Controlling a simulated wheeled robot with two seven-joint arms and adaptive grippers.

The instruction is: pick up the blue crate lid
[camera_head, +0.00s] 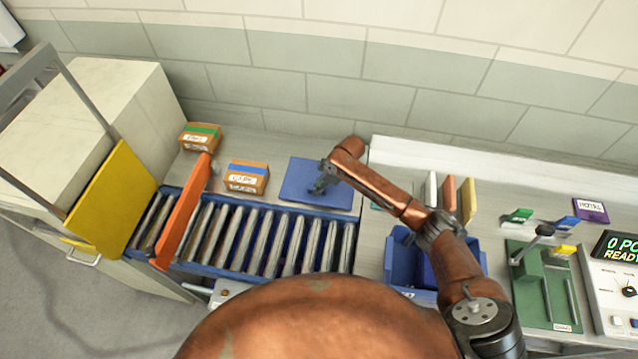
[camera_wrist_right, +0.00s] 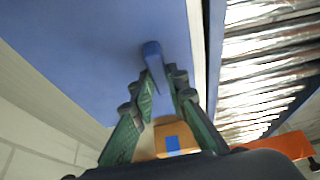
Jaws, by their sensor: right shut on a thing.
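The blue crate lid (camera_head: 300,184) is a flat blue panel behind the roller conveyor, near the wall. In the right wrist view the lid (camera_wrist_right: 85,50) fills the upper left, with a raised blue handle (camera_wrist_right: 152,54) on it. My right gripper (camera_head: 320,184) is at the lid's handle, and its two green fingers (camera_wrist_right: 162,92) close around the handle's end. Whether the lid is lifted off the surface I cannot tell. My left gripper is not in view.
The roller conveyor (camera_head: 262,240) runs in front of the lid, with an orange bar (camera_head: 182,215) across it. Cardboard boxes with blue (camera_head: 246,177) and green (camera_head: 200,137) bands stand left of the lid. A blue crate (camera_head: 402,262) stands to the right, partly behind my arm.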

